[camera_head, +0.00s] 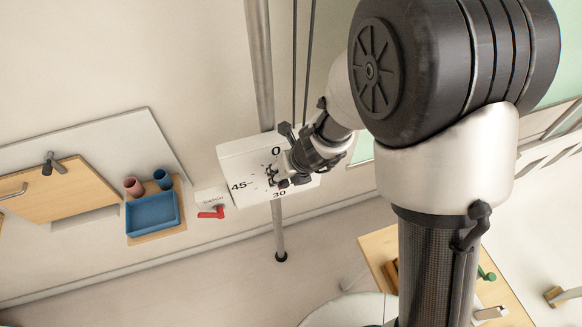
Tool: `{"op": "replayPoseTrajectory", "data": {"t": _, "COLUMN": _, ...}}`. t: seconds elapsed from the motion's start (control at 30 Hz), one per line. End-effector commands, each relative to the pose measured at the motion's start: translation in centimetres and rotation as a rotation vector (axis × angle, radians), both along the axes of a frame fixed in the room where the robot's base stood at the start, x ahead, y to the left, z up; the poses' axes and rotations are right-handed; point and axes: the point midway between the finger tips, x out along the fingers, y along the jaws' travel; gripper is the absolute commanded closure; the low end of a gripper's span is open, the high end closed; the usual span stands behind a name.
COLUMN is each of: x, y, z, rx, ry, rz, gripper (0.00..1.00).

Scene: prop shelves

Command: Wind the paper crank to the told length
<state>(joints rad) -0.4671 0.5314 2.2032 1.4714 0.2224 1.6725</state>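A white box (240,163) with the black marks 0, 45 and 30 on its face is at a grey pole (261,62). My gripper (276,178) is at the middle of this face, and my arm reaches to it from the upper right. The gripper hides the centre and right part of the face, so I cannot tell if it touches anything there or if its fingers are open or shut. A small white box with faint lettering (212,197) and a red handle (211,213) is at the left. I cannot make out any paper, and I cannot tell which part is the crank.
A wooden tray (183,222) at the left holds a blue bin (152,213), a pink cup (133,186) and a blue cup (162,178). A wooden panel (50,190) is farther left. A wooden table (375,246) stands at the lower right. The floor (190,285) at lower left is clear.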

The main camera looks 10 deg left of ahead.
Motion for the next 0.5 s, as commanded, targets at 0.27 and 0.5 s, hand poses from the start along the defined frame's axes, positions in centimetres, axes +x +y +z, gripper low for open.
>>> {"op": "replayPoseTrajectory", "data": {"t": 0.27, "x": -0.8, "y": -1.4, "z": 3.7, "rx": 0.002, "ry": -0.005, "rz": 0.002, "gripper": 0.59}}
{"op": "replayPoseTrajectory", "data": {"t": 0.5, "x": -1.7, "y": -2.8, "z": 7.1, "rx": 0.001, "ry": -0.003, "rz": 0.001, "gripper": 0.59}}
